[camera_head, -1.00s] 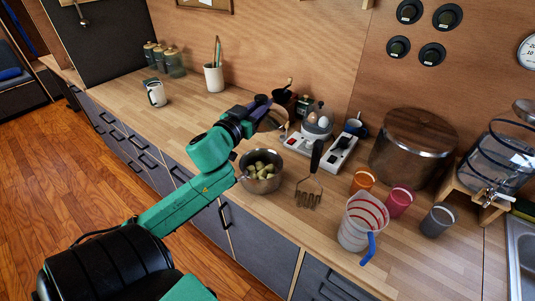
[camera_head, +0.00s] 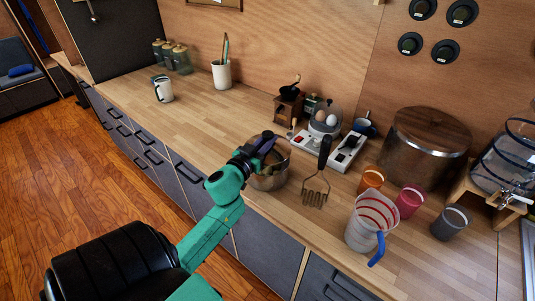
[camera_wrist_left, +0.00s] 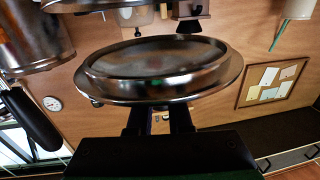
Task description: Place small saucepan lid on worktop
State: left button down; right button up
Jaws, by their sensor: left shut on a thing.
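My left gripper (camera_head: 262,147) is shut on the small saucepan lid (camera_head: 277,154), a round shiny metal disc. In the head view the lid is tilted and partly hidden by the gripper. It shows large in the left wrist view (camera_wrist_left: 160,72), just beyond the fingers. The small saucepan (camera_head: 268,181) stands on the wooden worktop (camera_head: 190,112), directly below the gripper in the picture. The lid and gripper hide its opening and contents. I cannot tell whether the lid touches the pan. My right gripper is not in view.
A coffee grinder (camera_head: 289,106) and an egg cooker (camera_head: 325,118) stand behind.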

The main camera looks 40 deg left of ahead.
pick_arm(q)
notch_tip(320, 180, down, 4)
jog(key=shift+f, duration=0.1)
jog(key=shift+f, duration=0.1)
jog(key=c, duration=0.8)
grip_release()
jog(key=shift+c, duration=0.2)
